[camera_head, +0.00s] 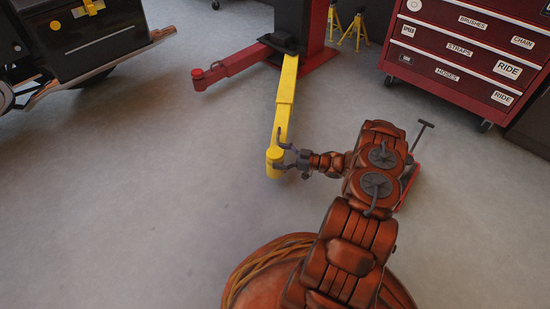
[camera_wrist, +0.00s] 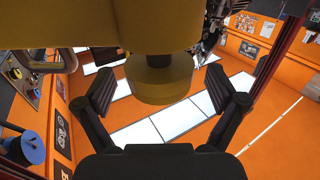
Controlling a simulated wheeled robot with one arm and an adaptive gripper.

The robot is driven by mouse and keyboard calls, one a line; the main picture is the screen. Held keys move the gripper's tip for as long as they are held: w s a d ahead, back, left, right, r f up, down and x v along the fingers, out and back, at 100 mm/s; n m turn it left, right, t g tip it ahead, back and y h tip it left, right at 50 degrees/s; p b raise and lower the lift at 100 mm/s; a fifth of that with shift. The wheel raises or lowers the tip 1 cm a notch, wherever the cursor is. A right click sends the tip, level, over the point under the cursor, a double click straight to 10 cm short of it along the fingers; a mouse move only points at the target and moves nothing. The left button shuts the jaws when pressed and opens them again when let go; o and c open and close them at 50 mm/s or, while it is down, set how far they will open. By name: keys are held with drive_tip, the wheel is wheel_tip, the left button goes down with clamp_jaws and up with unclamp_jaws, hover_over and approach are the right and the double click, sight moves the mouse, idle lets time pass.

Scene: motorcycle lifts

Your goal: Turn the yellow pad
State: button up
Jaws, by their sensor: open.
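The yellow pad (camera_head: 274,154) is at the near end of the yellow lift arm (camera_head: 286,90), low over the floor. In the wrist view the round yellow pad (camera_wrist: 160,80) is in the middle, under a wider yellow part. My gripper (camera_head: 281,153) is at the pad from its right side, with one finger on the far side and one on the near side. In the wrist view my gripper (camera_wrist: 160,90) is open, with the fingers spread left and right of the pad and visible gaps on both sides. Contact does not show.
A red lift arm (camera_head: 232,66) reaches left from the dark red lift post (camera_head: 304,30). A red tool cabinet (camera_head: 466,60) stands at the back right, with yellow stands (camera_head: 355,28) beside it. A motorcycle (camera_head: 85,40) is at the upper left. The left floor is clear.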

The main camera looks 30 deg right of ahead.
drive_tip(key=shift+x, duration=0.8)
drive_tip(key=shift+c, duration=0.3)
drive_tip(key=c, duration=1.1)
drive_tip(key=shift+r+t+h+p, duration=0.15)
drive_tip(key=shift+t+h+p, duration=0.15)
drive_tip(key=shift+p, duration=0.25)
